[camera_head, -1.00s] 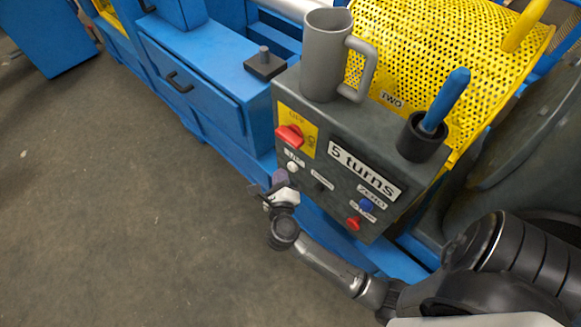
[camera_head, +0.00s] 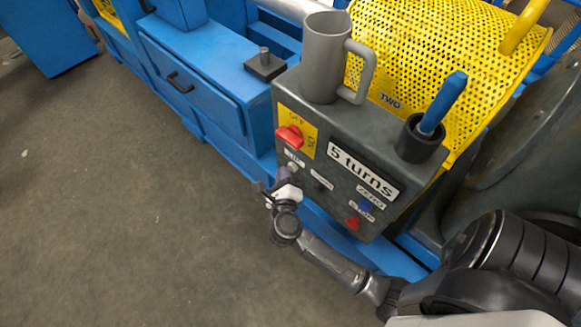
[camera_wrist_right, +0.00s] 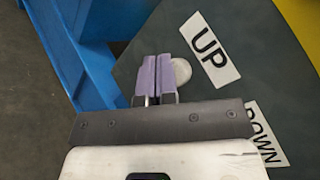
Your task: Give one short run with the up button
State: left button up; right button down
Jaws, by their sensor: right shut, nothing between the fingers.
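The grey control box (camera_head: 325,197) carries a label reading "5 turns" (camera_head: 363,172). In the right wrist view the white round up button (camera_wrist_right: 181,72) sits beside the UP label (camera_wrist_right: 209,49), just right of the fingertips. In the head view the button (camera_head: 292,168) shows small above my right gripper (camera_head: 283,176). My right gripper (camera_wrist_right: 159,76) is shut and empty, its purple fingers together at the button's left edge and partly overlapping it in the picture. I cannot tell whether they touch it. The DOWN label (camera_wrist_right: 265,135) is partly hidden by the gripper. My left gripper is not in view.
A red switch (camera_head: 289,137) on a yellow plate, a blue button (camera_head: 366,206) and a red button (camera_head: 353,223) are on the same panel. A grey mug (camera_head: 322,60) and a dark cup (camera_head: 419,139) with a blue-handled tool stand on top. Floor lies open at left.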

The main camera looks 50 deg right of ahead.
jog(key=shift+d, duration=0.4)
dwell(0.8)
dwell(0.7)
dwell(0.7)
dwell(0.7)
dwell(0.4)
jog(key=shift+a+p, duration=0.3)
jog(key=shift+a, duration=0.65)
